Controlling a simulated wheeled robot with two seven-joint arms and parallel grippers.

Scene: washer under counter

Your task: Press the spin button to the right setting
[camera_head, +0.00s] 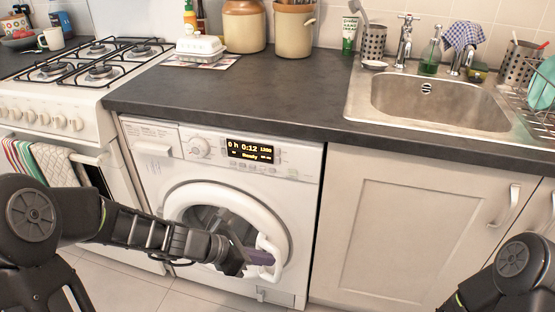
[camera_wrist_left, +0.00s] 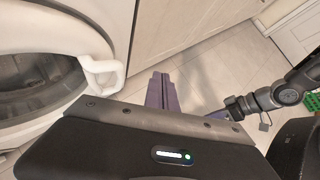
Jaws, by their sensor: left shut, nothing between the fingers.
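The washer's control panel (camera_head: 225,150) has a round dial (camera_head: 199,147) and a lit display (camera_head: 250,151) with yellow text, including "0:12", what looks like "1200" and a word like "Ready". A row of small buttons (camera_head: 250,167) lies under the display. Their labels are too small to read, so I cannot tell which is spin. My left gripper (camera_head: 262,257) is shut and empty, low in front of the washer door near its white handle, well below the panel. Its purple fingers (camera_wrist_left: 160,90) show together in the left wrist view. My right gripper (camera_wrist_left: 218,118) is partly hidden there.
The round washer door (camera_head: 220,225) is at the lower middle, with its handle (camera_head: 268,247) at its right side. The dark counter (camera_head: 240,100) overhangs the panel. A cupboard (camera_head: 415,230) stands to the right, a stove (camera_head: 60,110) to the left. Tiled floor shows below.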

